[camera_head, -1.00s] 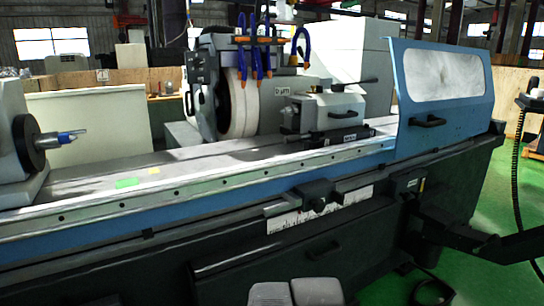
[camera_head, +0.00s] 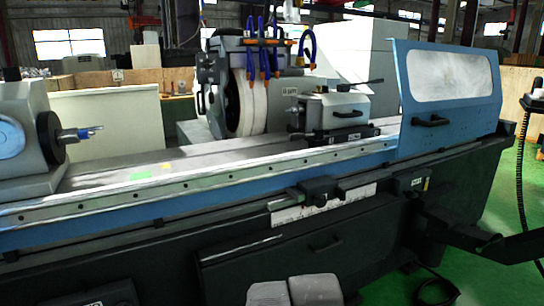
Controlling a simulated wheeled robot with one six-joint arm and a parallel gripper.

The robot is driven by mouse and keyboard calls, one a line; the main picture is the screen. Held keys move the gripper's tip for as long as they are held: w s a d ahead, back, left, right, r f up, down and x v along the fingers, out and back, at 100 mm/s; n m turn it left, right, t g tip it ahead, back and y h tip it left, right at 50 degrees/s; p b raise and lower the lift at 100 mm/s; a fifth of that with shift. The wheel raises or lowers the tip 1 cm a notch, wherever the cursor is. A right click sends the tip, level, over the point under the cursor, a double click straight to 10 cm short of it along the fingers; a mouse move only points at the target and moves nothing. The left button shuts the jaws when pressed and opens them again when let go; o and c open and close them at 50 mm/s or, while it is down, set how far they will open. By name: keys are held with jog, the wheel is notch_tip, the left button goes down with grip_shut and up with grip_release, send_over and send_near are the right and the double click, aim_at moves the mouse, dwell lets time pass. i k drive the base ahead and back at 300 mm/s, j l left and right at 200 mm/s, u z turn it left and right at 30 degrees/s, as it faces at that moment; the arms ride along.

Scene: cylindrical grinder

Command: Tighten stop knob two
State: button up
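A black stop block (camera_head: 318,187) sits on the front rail of the grinder's table, near the middle of the picture. A small dark round knob (camera_head: 320,199) shows on its front face. A second black block (camera_head: 410,184) is farther right on the machine front. I cannot tell which part is stop knob two, or how tight any knob is. My gripper is not in view. Two pale grey rounded parts of my own body show at the bottom centre, below the rail.
The long grinder bed (camera_head: 190,190) fills the middle. A workhead (camera_head: 30,145) stands at the left, a grinding wheel (camera_head: 245,105) behind, and a tailstock (camera_head: 333,110) at centre right. A blue guard (camera_head: 446,98) is at the right.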

aim_at(320, 202)
jog(key=i+l+z, duration=0.2)
jog(key=z, duration=0.2)
jog(key=i+z, duration=0.4)
